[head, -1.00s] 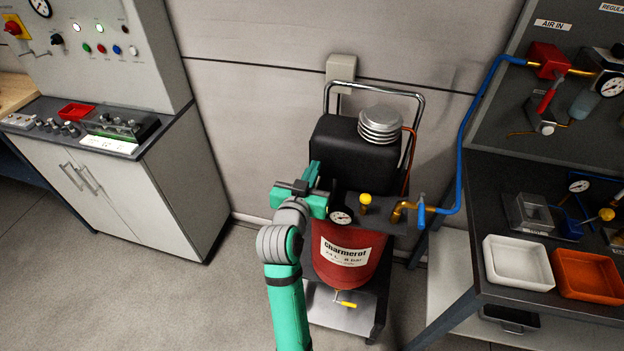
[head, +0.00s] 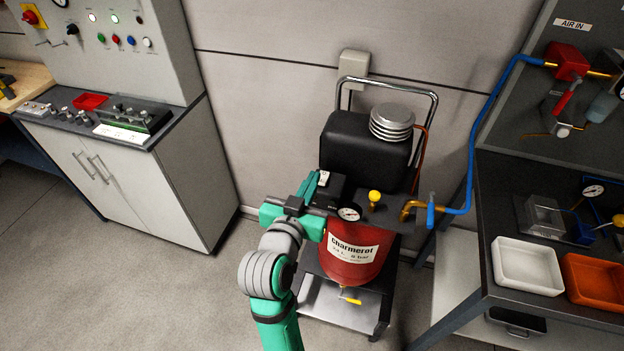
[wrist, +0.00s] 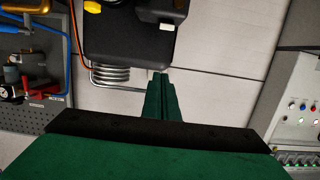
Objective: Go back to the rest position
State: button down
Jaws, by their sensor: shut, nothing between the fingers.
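My gripper (head: 314,188) is at the end of my green arm, at the left front of the compressor in the head view. In the wrist view its green fingers (wrist: 162,98) lie together with nothing between them. The compressor has a red tank (head: 352,258) labelled "Charmerol", a black housing (head: 358,150), a small gauge (head: 349,212) and a yellow knob (head: 374,196). In the head view the fingertips overlap the black switch box beside the gauge; I cannot tell whether they touch it.
A grey cabinet (head: 150,190) with a control panel (head: 125,45) stands at the left. At the right, a dark bench holds a white tray (head: 497,268) and an orange tray (head: 570,270). A blue hose (head: 480,140) runs from the air-in board to the compressor. Floor at the left is clear.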

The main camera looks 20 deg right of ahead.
jog(key=shift+f, duration=0.1)
jog(key=s+a+f+n+t+y, duration=0.1)
jog(key=s+a+f+n+y, duration=0.3)
jog(key=s+a+f, duration=0.4)
jog(key=s+a+f+n+t+y, duration=0.1)
jog(key=s+a+f+n+y, duration=0.25)
jog(key=s+f, duration=0.45)
jog(key=s+a+f+y, duration=0.1)
jog(key=s+a, duration=0.1)
jog(key=s, duration=0.7)
jog(key=s+a+f+y, duration=0.1)
jog(key=s+a+f, duration=0.1)
jog(key=s, duration=0.8)
jog(key=shift+a+t, duration=0.3)
jog(key=shift+a, duration=0.3)
jog(key=shift+f, duration=0.1)
